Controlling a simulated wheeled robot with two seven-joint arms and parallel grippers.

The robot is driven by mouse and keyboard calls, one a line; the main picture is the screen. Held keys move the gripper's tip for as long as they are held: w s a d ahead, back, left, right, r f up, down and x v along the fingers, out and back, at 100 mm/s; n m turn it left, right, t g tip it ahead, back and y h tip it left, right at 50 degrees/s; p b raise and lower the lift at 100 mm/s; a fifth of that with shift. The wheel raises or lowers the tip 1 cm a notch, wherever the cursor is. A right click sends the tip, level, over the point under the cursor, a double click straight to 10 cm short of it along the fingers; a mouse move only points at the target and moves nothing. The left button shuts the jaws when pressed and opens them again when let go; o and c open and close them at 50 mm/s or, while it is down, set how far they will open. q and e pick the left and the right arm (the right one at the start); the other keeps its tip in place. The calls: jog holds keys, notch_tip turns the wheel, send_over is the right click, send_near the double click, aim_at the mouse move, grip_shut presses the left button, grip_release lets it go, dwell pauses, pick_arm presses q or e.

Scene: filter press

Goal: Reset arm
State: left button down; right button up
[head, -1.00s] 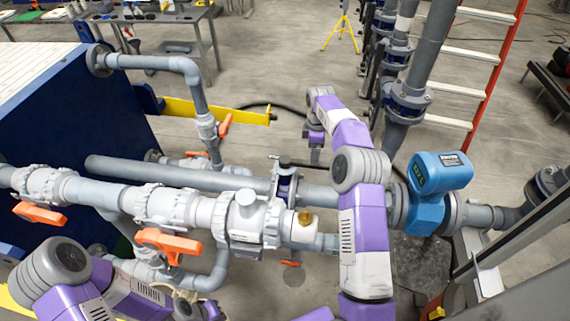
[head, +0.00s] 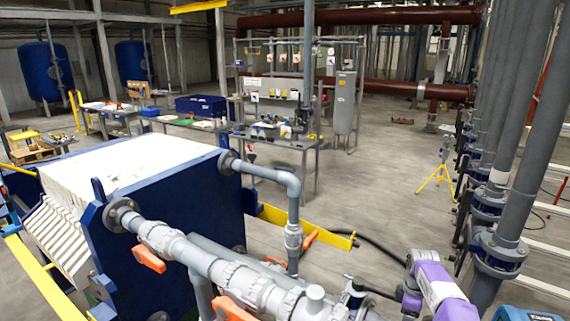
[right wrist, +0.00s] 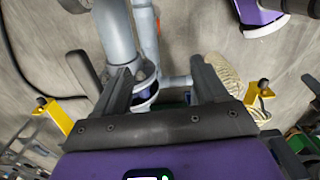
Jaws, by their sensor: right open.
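My right gripper (right wrist: 163,80) is open in the right wrist view, its two dark fingers spread apart. Grey pipes (right wrist: 118,35) show beyond and between the fingers, and I see no object gripped. Part of my purple and white right arm (head: 442,290) shows at the lower right of the head view, beside the piping; its gripper is not visible there. My left arm and gripper are not in the head view.
The blue filter press (head: 165,215) stands at left with grey piping and orange valve handles (head: 148,258). A yellow bar (head: 290,220) sticks out behind. Upright grey pipes (head: 515,150) stand at right. The floor (head: 370,185) between is largely clear.

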jog(key=s+a+f+m+y+b, duration=0.1)
jog(key=s+a+f+m+b, duration=0.2)
jog(key=a+f, duration=0.5)
jog(key=s+a+f+m+y+b, duration=0.1)
jog(key=s+a+f+b, duration=0.25)
jog(key=f, duration=0.95)
jog(key=s+a+f+m+y+b, duration=0.1)
jog(key=s+a+f+m+b, duration=0.3)
jog(key=f, duration=0.6)
jog(key=s+a+f+m+b, duration=0.3)
jog(key=s+a+f+b, duration=0.1)
jog(key=s, duration=0.6)
jog(key=s+a+f+m+y+b, duration=0.1)
jog(key=s+a+f+m+b, duration=0.3)
jog(key=s+f, duration=0.4)
jog(key=s+a+b, duration=0.1)
jog(key=s+a, duration=0.1)
jog(key=s, duration=0.1)
jog(key=shift+s+a+t, duration=0.3)
jog(key=shift+a, duration=0.1)
